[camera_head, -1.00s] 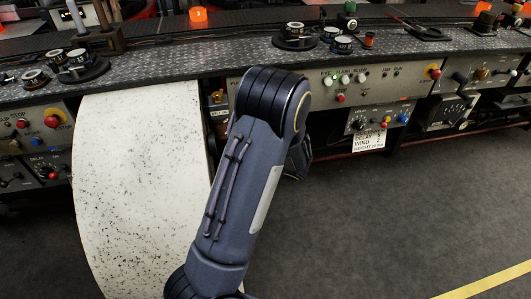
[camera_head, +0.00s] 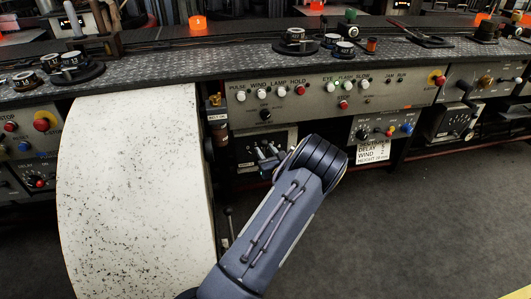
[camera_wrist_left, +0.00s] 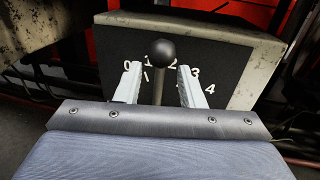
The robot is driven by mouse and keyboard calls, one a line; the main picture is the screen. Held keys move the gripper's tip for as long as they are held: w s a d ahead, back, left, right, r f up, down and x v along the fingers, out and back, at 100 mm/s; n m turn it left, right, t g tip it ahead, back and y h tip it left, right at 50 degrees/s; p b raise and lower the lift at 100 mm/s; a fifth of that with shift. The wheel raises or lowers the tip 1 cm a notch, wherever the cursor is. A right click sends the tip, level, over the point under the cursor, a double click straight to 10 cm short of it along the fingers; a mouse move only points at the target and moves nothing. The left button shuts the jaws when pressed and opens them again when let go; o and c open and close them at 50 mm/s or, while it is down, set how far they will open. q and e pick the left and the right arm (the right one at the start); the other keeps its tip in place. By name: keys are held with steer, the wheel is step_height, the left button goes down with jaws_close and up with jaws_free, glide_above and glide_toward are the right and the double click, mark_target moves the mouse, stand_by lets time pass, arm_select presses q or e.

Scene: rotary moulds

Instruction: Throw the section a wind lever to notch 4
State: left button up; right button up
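The wind lever shows in the left wrist view as a grey stem with a black ball knob (camera_wrist_left: 161,51). It stands about upright in front of a dark notch plate (camera_wrist_left: 225,68) with white numbers 0 to 4. The knob appears between 1 and 2 and partly covers the 2; the exact notch is hard to tell. My left gripper (camera_wrist_left: 158,80) is open, one finger on each side of the stem, with gaps on both sides. In the head view my left gripper (camera_head: 264,155) is at the dark panel below the section's control row. My right gripper is not in view.
A control panel (camera_head: 330,98) with labelled knobs runs above my gripper. A white card (camera_head: 373,152) reading DELAY and WIND 2 hangs to the right. A large speckled white curved guard (camera_head: 135,190) stands left. Open floor (camera_head: 430,220) lies right.

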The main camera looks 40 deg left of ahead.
arm_select(q)
steer(key=shift+w+a, duration=0.15)
steer(key=shift+a, duration=0.15)
jaws_close()
steer(key=shift+r, duration=0.1)
